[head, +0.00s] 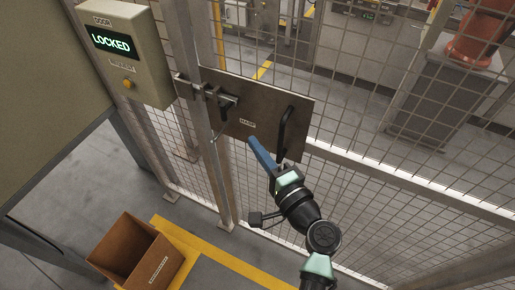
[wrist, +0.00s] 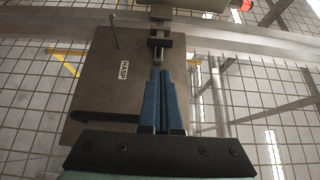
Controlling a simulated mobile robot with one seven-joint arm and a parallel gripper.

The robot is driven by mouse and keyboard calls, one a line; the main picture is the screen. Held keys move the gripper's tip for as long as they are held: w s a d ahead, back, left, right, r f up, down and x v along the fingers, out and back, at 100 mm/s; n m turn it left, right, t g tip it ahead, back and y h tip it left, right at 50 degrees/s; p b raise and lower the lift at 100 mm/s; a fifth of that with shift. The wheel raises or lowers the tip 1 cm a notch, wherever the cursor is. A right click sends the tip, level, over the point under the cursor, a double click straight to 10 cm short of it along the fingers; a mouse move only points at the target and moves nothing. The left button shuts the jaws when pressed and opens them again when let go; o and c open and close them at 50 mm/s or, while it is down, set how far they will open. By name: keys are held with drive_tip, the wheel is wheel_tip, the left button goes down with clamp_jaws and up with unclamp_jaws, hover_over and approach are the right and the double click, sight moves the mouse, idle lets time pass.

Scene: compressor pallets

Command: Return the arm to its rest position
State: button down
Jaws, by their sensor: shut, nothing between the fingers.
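My gripper (head: 252,141) is at the end of my arm in the head view, in front of the hasp plate (head: 262,97) on the mesh fence. In the wrist view my gripper (wrist: 161,72) has its two blue fingers side by side, shut and empty. The fingers point toward the latch (wrist: 161,39) at the plate's edge; I cannot tell the exact gap. The plate (wrist: 95,90) carries a label reading HASP. A black handle (head: 285,130) stands on the plate in the head view, partly behind my gripper.
A control box (head: 128,55) reading LOCKED hangs at the upper left. An open cardboard box (head: 125,247) stands on the floor at the lower left, beside a yellow line (head: 225,258). The mesh fence (head: 345,130) blocks the far side. An orange machine (head: 478,38) stands beyond it.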

drive_tip(key=shift+w+a+f, duration=0.1)
drive_tip(key=shift+w, duration=0.1)
drive_tip(key=w+a+r+n+t+h, duration=0.15)
drive_tip(key=r+n, duration=0.35)
drive_tip(key=r, duration=1)
drive_tip(key=a+r+n+t+h, duration=0.15)
drive_tip(key=r+n, duration=0.45)
drive_tip(key=r, duration=0.9)
drive_tip(key=s+r+n+t+h, duration=0.1)
drive_tip(key=s+r+t+h, duration=0.1)
drive_tip(key=s+r+t, duration=0.2)
drive_tip(key=s+r+t+h, duration=0.2)
drive_tip(key=s+r+t, duration=0.2)
drive_tip(key=s+r, duration=0.6)
wheel_tip(320, 180, up, 7)
drive_tip(key=shift+s+d+n+h, duration=0.3)
drive_tip(key=shift+s+n+h, duration=0.1)
